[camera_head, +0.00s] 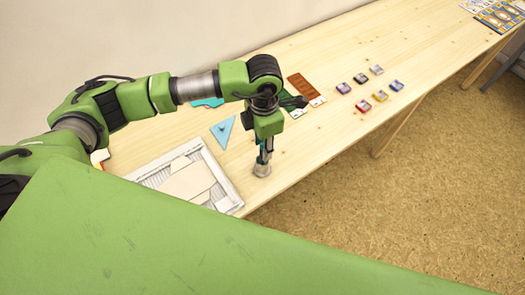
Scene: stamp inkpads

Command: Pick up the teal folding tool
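A teal piece (208,102), which may be the teal folding tool, lies on the table behind my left arm, which hides part of it. A light blue triangle (222,131) with a small knob lies flat nearer the front. My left gripper (262,162) points down near the table's front edge, to the right of the triangle and apart from it. Some teal shows along its fingers. A small greyish round thing (262,171) is at its tips; I cannot tell whether it is held. My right gripper is not in view.
A white tray (238,205) with pale sheets lies left of the gripper. Several small inkpads (362,105) stand to the right. A brown block (301,85) and a dark green piece (290,100) lie behind the gripper. The table's right half (420,50) is mostly clear.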

